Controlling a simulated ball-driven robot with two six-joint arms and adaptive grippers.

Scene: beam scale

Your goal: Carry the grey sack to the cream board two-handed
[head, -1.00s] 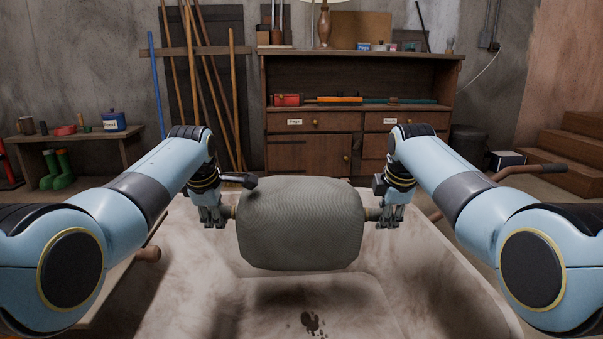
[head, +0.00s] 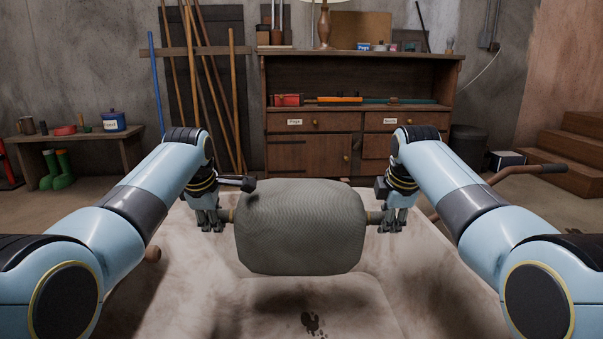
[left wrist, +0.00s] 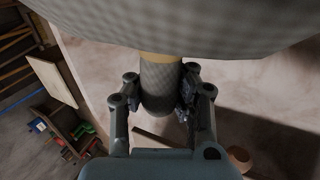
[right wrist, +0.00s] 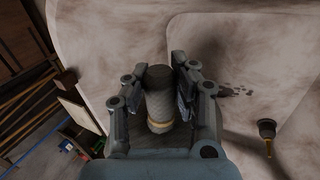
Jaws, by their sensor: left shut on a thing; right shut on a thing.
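The grey sack (head: 300,228) is a plump woven bundle with a tan-banded stub at each end. It hangs level between my grippers, above a pale stained surface. My left gripper (head: 224,216) is shut on its left stub, which shows between the fingers in the left wrist view (left wrist: 160,95). My right gripper (head: 376,217) is shut on its right stub, which shows between the fingers in the right wrist view (right wrist: 160,90). I cannot make out the cream board for sure; a pale panel (left wrist: 52,80) shows at the left in the left wrist view.
The pale, brown-stained tray (head: 430,270) spreads below the sack, with a dark spot near its front. A wooden handle (head: 520,174) sticks out at the right. A dresser (head: 310,153), leaning poles (head: 236,95) and a low bench (head: 80,142) stand behind. Steps (head: 575,150) are at far right.

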